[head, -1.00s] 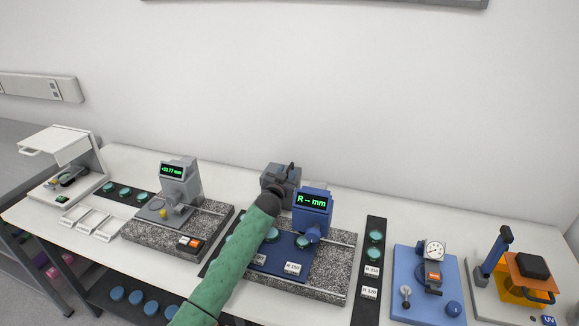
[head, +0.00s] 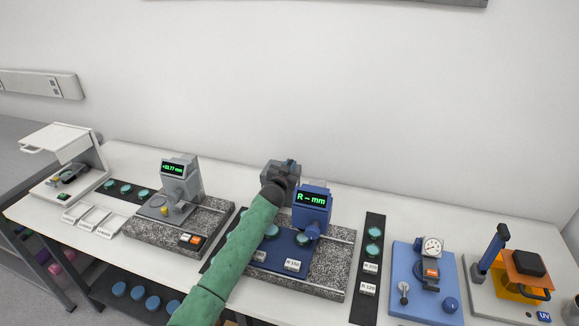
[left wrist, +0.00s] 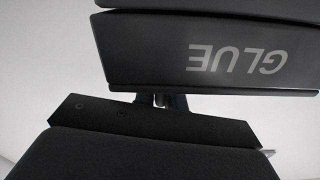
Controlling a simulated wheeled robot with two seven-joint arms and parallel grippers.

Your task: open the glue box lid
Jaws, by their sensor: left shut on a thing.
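The dark glue box (left wrist: 210,50) fills the upper part of the left wrist view, with its pale GLUE lettering upside down. A thin seam runs above the lettering, parting it from another dark piece. My left gripper (left wrist: 168,101) is shut at the box's edge, just below the lettering in that view; the exact grip is mostly hidden. In the head view, my left gripper (head: 283,172) is a dark shape behind the blue gauge, at the end of my green arm. I cannot make out the glue box apart from it there. My right gripper is not in view.
A blue gauge (head: 312,201) on a granite base stands right beside my left gripper. A grey gauge (head: 180,180) stands to the left. Further right are a blue dial stand (head: 421,290) and an orange UV unit (head: 526,267).

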